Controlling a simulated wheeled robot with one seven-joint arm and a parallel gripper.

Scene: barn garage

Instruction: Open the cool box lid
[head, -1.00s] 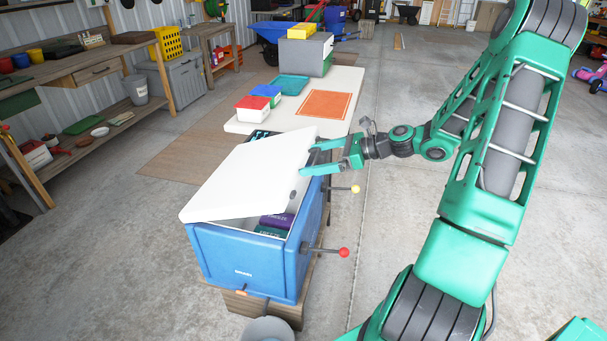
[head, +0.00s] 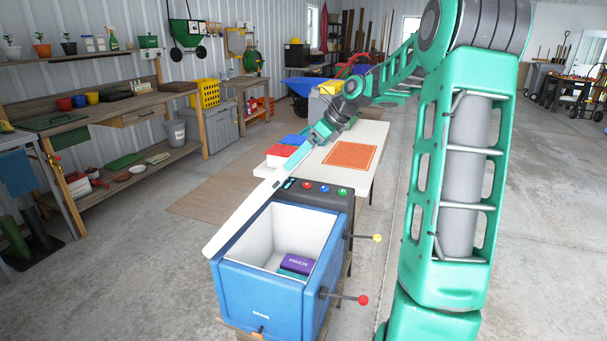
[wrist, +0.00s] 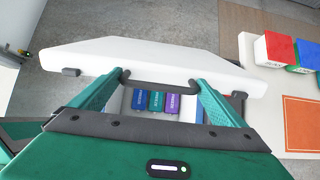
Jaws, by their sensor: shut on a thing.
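The blue cool box (head: 262,293) stands in the lower middle of the head view. Its white lid (head: 240,215) is raised steeply, seen nearly edge-on, and leans over the box's left side. The white inside shows, with a purple pack and a teal pack (head: 293,271) at the bottom. In the wrist view the lid (wrist: 150,58) spans the top, with a dark handle (wrist: 160,84) on it. My gripper (wrist: 158,88) is at this handle, its green fingers on both sides. In the head view my gripper (head: 312,140) is at the lid's far end.
A white table (head: 372,137) with an orange mat (head: 350,154) and red and blue lidded boxes stands behind. A dark panel with coloured buttons (head: 324,189) adjoins the box. Levers with a yellow knob (head: 377,238) and a red knob (head: 363,300) stick out right.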

